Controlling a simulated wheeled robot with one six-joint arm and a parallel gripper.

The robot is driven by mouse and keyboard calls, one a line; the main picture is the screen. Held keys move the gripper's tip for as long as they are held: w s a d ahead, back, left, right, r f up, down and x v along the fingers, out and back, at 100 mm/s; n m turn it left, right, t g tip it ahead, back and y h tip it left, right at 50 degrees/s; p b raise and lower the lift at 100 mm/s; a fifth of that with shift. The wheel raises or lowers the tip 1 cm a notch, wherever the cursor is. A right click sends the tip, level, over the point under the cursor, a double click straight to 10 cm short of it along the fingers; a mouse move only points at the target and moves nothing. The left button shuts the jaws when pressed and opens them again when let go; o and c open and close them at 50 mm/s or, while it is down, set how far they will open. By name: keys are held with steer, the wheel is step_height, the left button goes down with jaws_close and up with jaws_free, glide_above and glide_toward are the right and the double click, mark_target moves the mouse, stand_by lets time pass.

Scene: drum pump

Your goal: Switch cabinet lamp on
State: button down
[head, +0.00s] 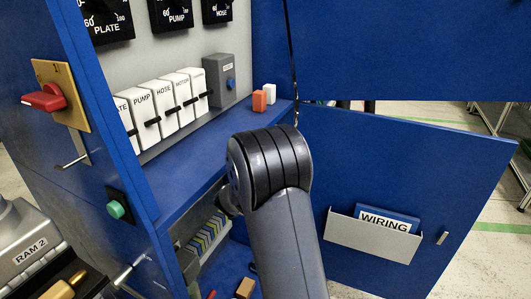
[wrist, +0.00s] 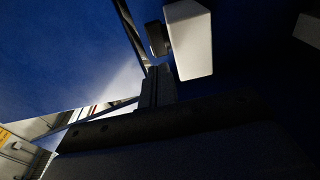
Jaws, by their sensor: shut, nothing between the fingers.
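The lamp itself cannot be made out in either view. A thin dark cord (head: 290,60) hangs down in front of the open blue cabinet in the head view, its lower end just above my arm. My gripper (wrist: 157,82) shows in the dark wrist view with its fingers together and nothing seen between them. A white block (wrist: 190,40) with a small dark part (wrist: 156,39) on its left side is just beyond the fingertips; I cannot tell whether they touch. In the head view my arm hides the gripper.
The blue door (head: 400,165) with a WIRING pocket (head: 372,236) stands open.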

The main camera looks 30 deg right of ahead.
steer(key=r+v, duration=0.1)
steer(key=v, duration=0.8)
steer(key=shift+a+p, duration=0.2)
steer(key=shift+p, duration=0.2)
steer(key=shift+f, duration=0.1)
